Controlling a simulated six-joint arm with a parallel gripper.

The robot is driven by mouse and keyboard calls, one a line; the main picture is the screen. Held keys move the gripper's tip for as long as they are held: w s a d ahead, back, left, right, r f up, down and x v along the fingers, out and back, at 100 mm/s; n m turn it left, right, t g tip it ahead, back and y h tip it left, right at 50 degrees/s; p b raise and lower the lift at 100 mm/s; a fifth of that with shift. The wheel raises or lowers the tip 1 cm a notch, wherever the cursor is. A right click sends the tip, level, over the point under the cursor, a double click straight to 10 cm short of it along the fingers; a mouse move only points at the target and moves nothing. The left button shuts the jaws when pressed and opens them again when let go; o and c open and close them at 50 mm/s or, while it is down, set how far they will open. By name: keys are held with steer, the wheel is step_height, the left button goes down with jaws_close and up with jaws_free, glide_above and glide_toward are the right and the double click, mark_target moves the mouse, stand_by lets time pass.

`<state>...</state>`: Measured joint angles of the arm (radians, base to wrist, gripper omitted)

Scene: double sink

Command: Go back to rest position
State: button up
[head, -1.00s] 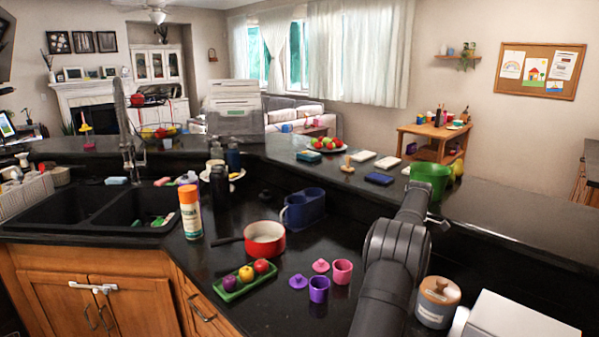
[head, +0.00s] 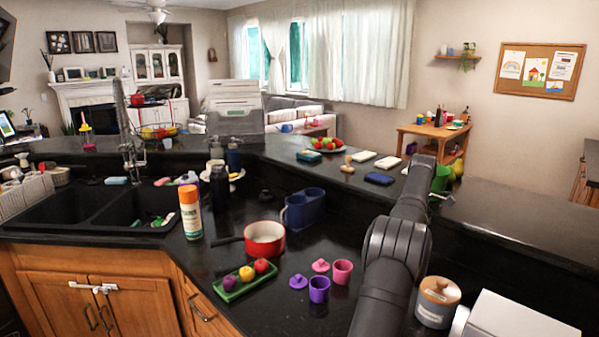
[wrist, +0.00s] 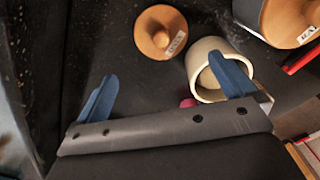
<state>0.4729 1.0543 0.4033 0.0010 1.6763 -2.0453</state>
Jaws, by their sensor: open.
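My gripper (wrist: 163,72) is open in the wrist view, with its two blue fingers spread wide and nothing between them. A wooden lid with a label (wrist: 160,32) lies on the dark surface beyond the fingertips. A cream open jar (wrist: 203,68) is beside it, partly behind the right finger; I cannot tell whether they touch. Another wooden-lidded canister (wrist: 288,20) is at the top right. In the head view my arm rises from the bottom right toward the raised ledge, and my fingers are hidden there.
The head view shows a lidded canister (head: 437,302) and a white box (head: 515,318) right of my arm. A pink cup (head: 342,271), purple cup (head: 318,289) and red pot (head: 264,239) stand left. A green container (head: 440,178) is partly covered by my arm.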

step_height(320, 180, down, 12)
steer(key=shift+f, duration=0.1)
steer(key=r, duration=0.5)
steer(key=shift+s+d, duration=0.15)
steer(key=shift+s, duration=0.05)
steer(key=s+d+r, duration=0.6)
steer(key=s+r, duration=0.1)
steer(key=s, duration=0.3)
steer(key=s+a+r, duration=0.7)
steer(key=s+r, duration=0.1)
steer(key=w+a+f, duration=0.7)
steer(key=w+f, duration=0.1)
steer(key=w, duration=0.1)
steer(key=shift+w+f, duration=0.4)
stand_by(0.4)
